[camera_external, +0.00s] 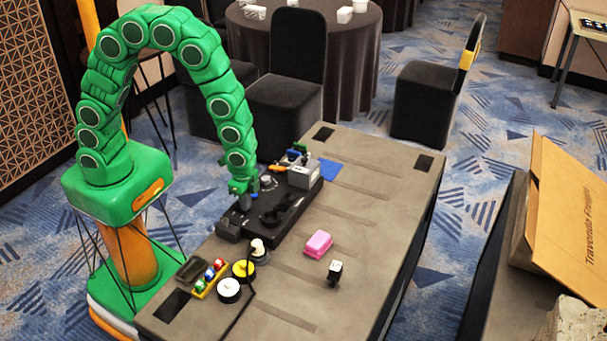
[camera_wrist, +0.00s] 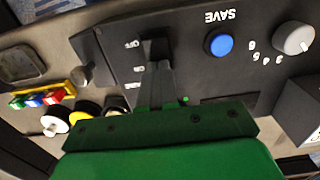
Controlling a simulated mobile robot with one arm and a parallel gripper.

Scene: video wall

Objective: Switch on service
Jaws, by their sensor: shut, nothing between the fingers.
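The black control panel (camera_external: 283,207) lies on the table under my gripper (camera_external: 244,199). In the wrist view the panel (camera_wrist: 205,73) appears upside down, with a blue SAVE button (camera_wrist: 219,45) and a grey numbered knob (camera_wrist: 293,38). A black switch part (camera_wrist: 154,47) sits beside small white labels (camera_wrist: 132,44); one seems to read OFF, the others are too small to read. My gripper (camera_wrist: 157,70) is shut and empty, its fingertips at or just over this switch part. I cannot tell whether they touch; the fingers partly hide it. A small green light (camera_wrist: 185,99) shows beside the fingers.
A pink block (camera_external: 317,244) and a small black-and-white block (camera_external: 334,272) stand right of the panel. A yellow strip of coloured buttons (camera_external: 209,278), a white round piece (camera_external: 228,290) and a yellow one (camera_external: 243,269) are in front. The table's (camera_external: 385,190) right side is mostly clear.

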